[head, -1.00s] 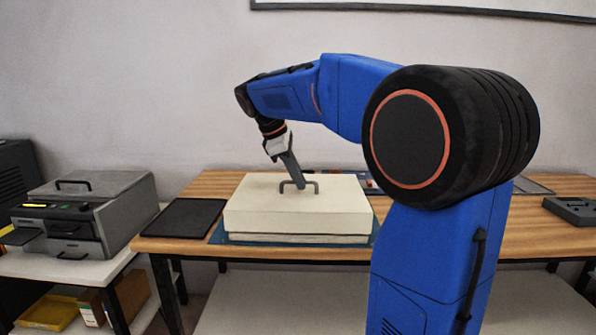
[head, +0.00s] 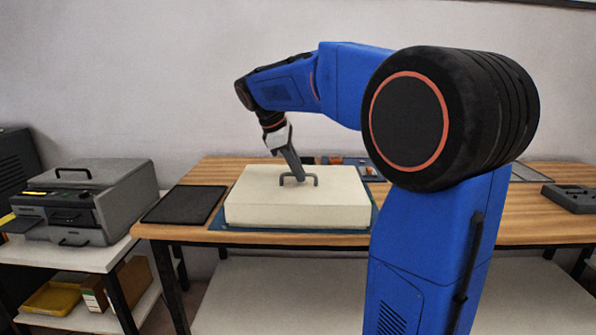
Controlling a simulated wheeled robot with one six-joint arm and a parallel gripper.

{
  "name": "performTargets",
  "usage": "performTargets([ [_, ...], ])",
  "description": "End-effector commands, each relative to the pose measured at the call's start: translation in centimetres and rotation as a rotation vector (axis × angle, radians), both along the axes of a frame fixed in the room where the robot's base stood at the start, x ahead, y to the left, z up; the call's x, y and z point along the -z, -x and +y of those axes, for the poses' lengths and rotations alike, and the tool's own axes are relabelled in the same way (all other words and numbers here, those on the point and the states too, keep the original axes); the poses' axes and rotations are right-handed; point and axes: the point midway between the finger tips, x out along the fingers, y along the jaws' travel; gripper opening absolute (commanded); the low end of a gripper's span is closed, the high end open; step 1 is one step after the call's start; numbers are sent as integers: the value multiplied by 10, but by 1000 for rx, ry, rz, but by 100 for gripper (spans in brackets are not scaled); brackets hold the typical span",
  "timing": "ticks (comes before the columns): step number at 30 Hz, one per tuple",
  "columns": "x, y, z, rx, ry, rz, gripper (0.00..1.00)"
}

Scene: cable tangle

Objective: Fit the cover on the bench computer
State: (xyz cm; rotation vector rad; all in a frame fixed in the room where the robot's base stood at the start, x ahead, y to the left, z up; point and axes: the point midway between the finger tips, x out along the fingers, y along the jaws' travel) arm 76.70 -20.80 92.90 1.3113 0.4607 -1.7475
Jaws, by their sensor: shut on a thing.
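The cream cover (head: 296,209) sits on a blue mat (head: 290,230) on the wooden bench, with a grey handle (head: 313,181) on its top. It looks level and reaches down nearly to the mat. The bench computer beneath it is hidden, and no gap shows along the front. My gripper (head: 298,177) comes down from above at a tilt and is shut on the handle.
A black flat pad (head: 185,204) lies left of the mat. A grey machine (head: 85,200) stands on a lower white table at left. Small parts (head: 345,161) lie behind the cover, and a dark grey device (head: 575,197) is at far right. My arm hides the bench's middle right.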

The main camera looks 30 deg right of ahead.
Motion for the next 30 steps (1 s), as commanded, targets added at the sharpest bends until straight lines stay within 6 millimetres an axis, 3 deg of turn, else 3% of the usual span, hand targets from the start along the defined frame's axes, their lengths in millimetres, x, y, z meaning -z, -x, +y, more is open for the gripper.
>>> performTargets([
  [30,8,0,0,0,1,-1,0],
])
